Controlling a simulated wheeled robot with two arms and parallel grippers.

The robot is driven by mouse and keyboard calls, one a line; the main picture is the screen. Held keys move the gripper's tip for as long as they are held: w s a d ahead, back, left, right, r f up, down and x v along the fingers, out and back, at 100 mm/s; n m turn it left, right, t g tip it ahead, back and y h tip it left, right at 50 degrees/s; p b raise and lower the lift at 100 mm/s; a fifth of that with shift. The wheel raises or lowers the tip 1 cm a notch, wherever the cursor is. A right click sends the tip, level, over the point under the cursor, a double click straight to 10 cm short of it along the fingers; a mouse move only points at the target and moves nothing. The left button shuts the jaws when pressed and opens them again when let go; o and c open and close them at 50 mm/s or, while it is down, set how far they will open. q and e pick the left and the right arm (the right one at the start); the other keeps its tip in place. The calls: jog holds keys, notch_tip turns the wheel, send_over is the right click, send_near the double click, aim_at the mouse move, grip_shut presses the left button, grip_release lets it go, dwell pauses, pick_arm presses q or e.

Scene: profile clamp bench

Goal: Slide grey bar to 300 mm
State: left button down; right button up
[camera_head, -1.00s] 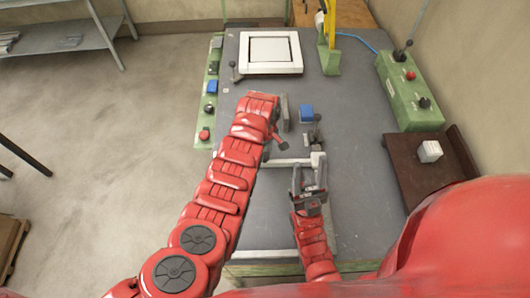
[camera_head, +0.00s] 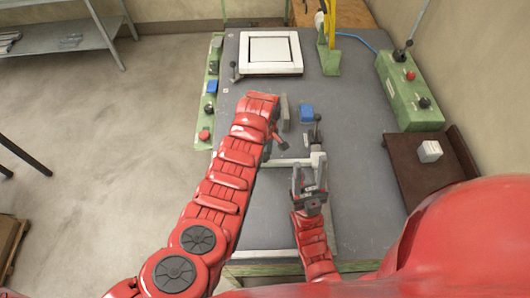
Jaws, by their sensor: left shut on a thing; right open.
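The light grey bar (camera_head: 287,162) lies crosswise on the bench, between my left gripper and a clamp with a dark upright lever (camera_head: 317,133). My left gripper (camera_head: 273,146) is at the bar's left end and is shut on it; my arm hides most of the contact. My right gripper (camera_head: 309,176) is open, just on the near side of the bar's right end, by the clamp. Its fingers hide part of the clamp. I cannot read any scale mark.
A blue block (camera_head: 306,114) and a grey upright block (camera_head: 285,113) stand beyond the bar. A white square frame (camera_head: 270,69) lies at the back. Green control boxes (camera_head: 408,90) and a brown tray (camera_head: 405,171) with a white block (camera_head: 429,151) are at right.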

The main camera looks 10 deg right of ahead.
pick_arm(q)
jog(key=shift+w+d+f+b, duration=0.1)
jog(key=shift+w+f+b, duration=0.15)
jog(key=shift+b, duration=0.7)
jog(key=shift+r, duration=0.3)
jog(key=shift+c, duration=2.3)
grip_release()
